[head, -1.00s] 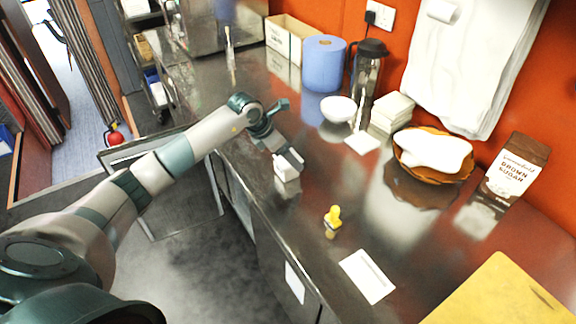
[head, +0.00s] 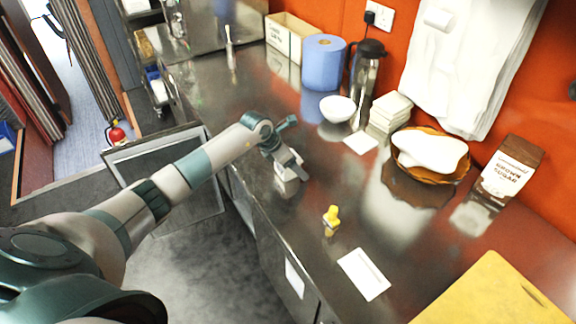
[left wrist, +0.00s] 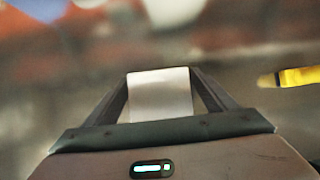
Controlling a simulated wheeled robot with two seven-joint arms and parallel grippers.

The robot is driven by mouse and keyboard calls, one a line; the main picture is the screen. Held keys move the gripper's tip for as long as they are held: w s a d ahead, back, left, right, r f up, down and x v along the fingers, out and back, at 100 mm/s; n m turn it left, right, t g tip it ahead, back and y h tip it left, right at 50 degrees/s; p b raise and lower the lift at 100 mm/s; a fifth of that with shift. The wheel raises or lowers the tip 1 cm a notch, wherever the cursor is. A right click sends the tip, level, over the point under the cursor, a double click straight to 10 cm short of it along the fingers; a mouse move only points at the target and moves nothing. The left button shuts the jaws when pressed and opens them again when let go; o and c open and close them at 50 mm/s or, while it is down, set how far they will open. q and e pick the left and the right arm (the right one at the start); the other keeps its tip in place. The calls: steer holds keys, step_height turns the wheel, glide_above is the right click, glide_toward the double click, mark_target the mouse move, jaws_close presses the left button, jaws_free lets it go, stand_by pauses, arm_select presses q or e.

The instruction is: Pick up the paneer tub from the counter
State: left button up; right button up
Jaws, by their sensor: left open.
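A small white tub (head: 284,173), which looks like the paneer tub, stands on the steel counter (head: 240,110) near its front edge. My left gripper (head: 291,166) reaches down at it and partly hides it in the head view. In the left wrist view the white tub (left wrist: 160,95) sits between the two fingers of my left gripper (left wrist: 160,76), one on each side. The fingers are open; whether either touches the tub I cannot tell. My right gripper is not in view.
A white bowl (head: 338,108), stacked white containers (head: 389,112), an orange dish (head: 436,177) and a brown sugar bag (head: 511,170) stand along the wall.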

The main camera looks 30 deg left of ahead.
arm_select(q)
steer(key=shift+c, duration=0.7)
steer(key=c, duration=1.2)
steer(key=shift+o, duration=0.2)
steer(key=shift+r, duration=0.1)
steer(key=shift+r+b, duration=0.7)
steer(key=shift+r, duration=0.05)
steer(key=shift+d+r+b, duration=0.2)
steer(key=shift+r+b, duration=0.6)
steer(key=shift+r, duration=0.4)
steer(key=w+d+r+b, duration=0.1)
steer(key=d+r+b, duration=0.3)
steer(key=d+r, duration=0.3)
steer(key=d, duration=0.4)
steer(key=shift+d+b, duration=0.15)
steer(key=shift+b, duration=0.15)
